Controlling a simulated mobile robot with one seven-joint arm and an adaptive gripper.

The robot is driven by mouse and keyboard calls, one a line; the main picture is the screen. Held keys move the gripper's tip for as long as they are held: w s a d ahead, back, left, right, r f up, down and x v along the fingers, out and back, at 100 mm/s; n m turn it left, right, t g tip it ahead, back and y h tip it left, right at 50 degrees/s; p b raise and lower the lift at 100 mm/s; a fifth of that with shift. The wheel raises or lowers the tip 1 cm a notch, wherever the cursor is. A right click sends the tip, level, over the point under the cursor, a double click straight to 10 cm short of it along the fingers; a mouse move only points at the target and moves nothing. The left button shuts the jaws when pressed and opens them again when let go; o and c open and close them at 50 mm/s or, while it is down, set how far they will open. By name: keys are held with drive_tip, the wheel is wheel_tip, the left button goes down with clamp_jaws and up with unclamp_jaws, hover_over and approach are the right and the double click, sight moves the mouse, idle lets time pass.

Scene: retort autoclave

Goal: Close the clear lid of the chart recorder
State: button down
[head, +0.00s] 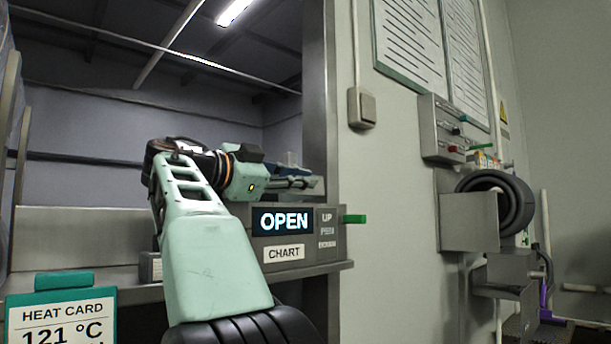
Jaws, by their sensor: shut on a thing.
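The chart recorder (329,259) is a grey box on a ledge in the middle of the head view. Its lit display (283,221) reads OPEN, and a label below reads CHART. My gripper (308,183) reaches to the right just above the top of the recorder. Its fingers are close together and appear shut on the clear lid. A small faint clear piece (291,158), perhaps part of that lid, shows just above the fingers. The rest of the lid is too faint or hidden by my gripper, so its exact angle cannot be told.
A green tab (355,219) sticks out right of the recorder. A heat card (62,308) reading 121 °C stands at the lower left. A wall post stands behind the recorder.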

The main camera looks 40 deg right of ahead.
drive_tip(key=shift+w, duration=0.1)
drive_tip(key=c, duration=2)
unclamp_jaws()
drive_tip(key=shift+w+f, duration=0.1)
drive_tip(key=shift+c, duration=0.2)
drive_tip(key=shift+a, duration=0.15)
drive_tip(key=s+a, duration=0.1)
drive_tip(key=a, duration=1)
drive_tip(key=shift+a, duration=0.4)
drive_tip(key=shift+s, duration=0.1)
